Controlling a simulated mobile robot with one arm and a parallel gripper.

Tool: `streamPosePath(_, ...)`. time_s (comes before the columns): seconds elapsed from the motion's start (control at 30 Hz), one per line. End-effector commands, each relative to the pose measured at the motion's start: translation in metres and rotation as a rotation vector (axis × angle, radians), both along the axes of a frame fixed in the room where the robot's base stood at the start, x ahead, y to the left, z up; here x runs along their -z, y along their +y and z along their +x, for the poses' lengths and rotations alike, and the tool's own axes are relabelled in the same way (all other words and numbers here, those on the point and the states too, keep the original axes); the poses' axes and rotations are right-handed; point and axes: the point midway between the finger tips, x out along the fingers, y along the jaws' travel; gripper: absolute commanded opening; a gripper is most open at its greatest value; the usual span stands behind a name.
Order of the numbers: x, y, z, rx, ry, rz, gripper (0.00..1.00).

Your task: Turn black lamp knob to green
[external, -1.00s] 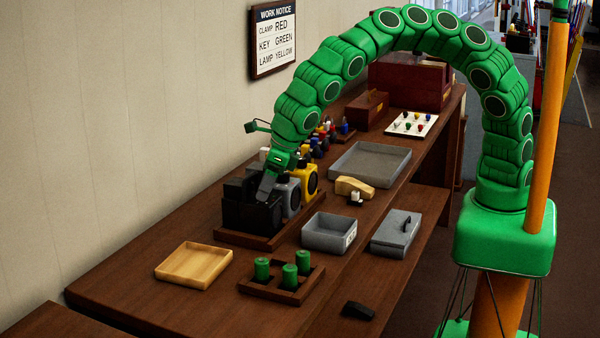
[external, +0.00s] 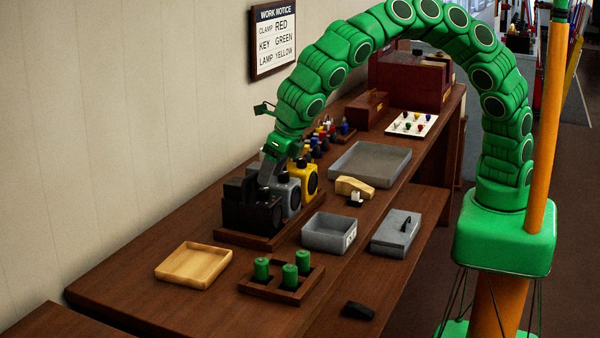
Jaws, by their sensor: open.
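The black lamp (external: 238,217) is a dark box with a round dark face on its right side. It stands at the near end of a row on a wooden tray (external: 262,240), with a grey lamp (external: 291,196) and a yellow lamp (external: 311,186) behind it. My gripper (external: 267,182) points down just above the black lamp's top, near the grey lamp. It is open and I see nothing in it. The black lamp's knob and its setting cannot be made out. Whether the fingers touch the lamp cannot be told.
A wall notice (external: 275,41) reads clamp red, key green, lamp yellow. On the bench are a shallow wooden tray (external: 194,265), green cylinders (external: 289,277) in a holder, a grey bin (external: 329,235) and a grey lidded box (external: 396,233). The bench's near left is clear.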

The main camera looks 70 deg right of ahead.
Motion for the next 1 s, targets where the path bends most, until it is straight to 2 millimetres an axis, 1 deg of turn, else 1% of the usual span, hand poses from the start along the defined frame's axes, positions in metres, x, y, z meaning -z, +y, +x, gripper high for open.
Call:
streamPosePath(0.03, -0.008, 0.001, -0.003, -0.002, -0.001, 0.005, 0.58)
streamPosePath(0.23, -0.034, 0.000, -0.014, -0.009, 0.001, 0.002, 0.58)
streamPosePath(0.7, -0.041, -0.014, -0.003, -0.320, 0.028, -0.004, 0.58)
streamPosePath(1.0, -0.042, -0.019, -0.001, -0.432, 0.029, -0.005, 0.58)
